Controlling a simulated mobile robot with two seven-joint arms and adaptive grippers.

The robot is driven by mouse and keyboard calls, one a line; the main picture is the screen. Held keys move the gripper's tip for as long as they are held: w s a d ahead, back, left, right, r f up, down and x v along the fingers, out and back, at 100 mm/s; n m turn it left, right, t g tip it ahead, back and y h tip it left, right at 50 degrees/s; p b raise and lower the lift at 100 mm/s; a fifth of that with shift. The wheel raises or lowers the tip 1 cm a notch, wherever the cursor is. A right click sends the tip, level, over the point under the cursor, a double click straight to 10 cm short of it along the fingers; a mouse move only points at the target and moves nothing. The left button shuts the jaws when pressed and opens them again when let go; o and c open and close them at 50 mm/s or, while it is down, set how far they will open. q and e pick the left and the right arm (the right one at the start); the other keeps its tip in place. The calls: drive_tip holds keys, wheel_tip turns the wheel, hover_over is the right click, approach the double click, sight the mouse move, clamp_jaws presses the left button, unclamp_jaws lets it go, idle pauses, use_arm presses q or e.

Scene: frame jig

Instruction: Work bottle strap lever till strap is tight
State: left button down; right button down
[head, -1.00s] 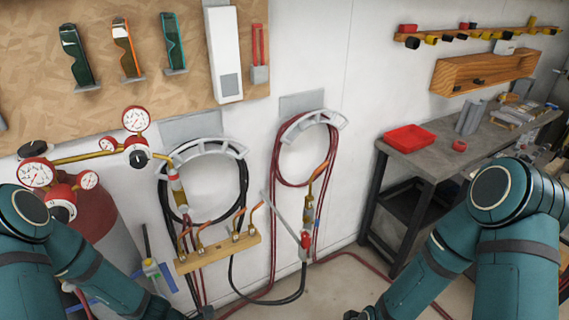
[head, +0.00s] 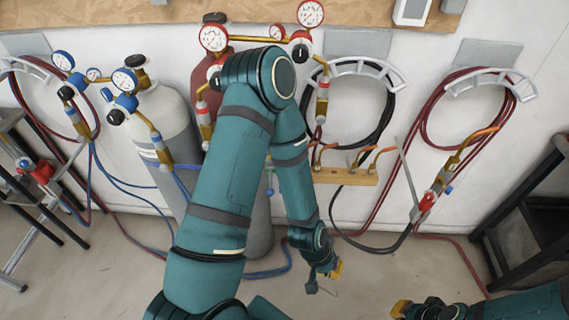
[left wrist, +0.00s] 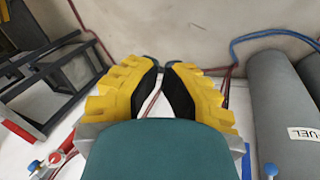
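A grey gas bottle (head: 165,130) stands left of my left arm; a red-topped bottle (head: 210,70) stands partly behind that arm. A grey bottle lettered "FUEL" (left wrist: 287,115) is at the right of the left wrist view. A small blue-ended part (left wrist: 270,170) shows beside it; I cannot tell whether it is the strap lever. I cannot make out a strap. My left gripper (head: 325,273) hangs low, right of the bottles; its yellow fingers (left wrist: 161,68) are apart and empty. My right gripper (head: 400,308) is at the bottom edge, its fingers unclear.
Gauges and hoses hang along the wall. A wooden hose block (head: 345,177) is above my left gripper. Dark benches stand at the left and right (head: 525,210). Red and blue hoses lie on the floor; open floor is in front of the wall.

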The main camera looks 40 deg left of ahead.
use_arm(q)
drive_tip(key=w+a+f+n+g+h+b, duration=0.1)
drive_tip(key=a+f+n+h+b, duration=0.1)
drive_tip(key=a+f+n, duration=0.3)
drive_tip(key=n+t+y+b, duration=0.2)
drive_tip(key=n+t+b, duration=0.4)
drive_tip(key=n+t, duration=0.65)
approach(271, 181)
wheel_tip(271, 181, down, 6)
drive_tip(key=a+m+t, duration=0.1)
drive_tip(key=a+m, duration=0.1)
drive_tip(key=a, duration=0.1)
drive_tip(key=b+x, duration=0.1)
drive_tip(key=x, duration=0.8)
drive_tip(key=shift+d+r+b, duration=0.15)
drive_tip(key=shift+r+b, duration=0.1)
drive_tip(key=shift+b, duration=0.1)
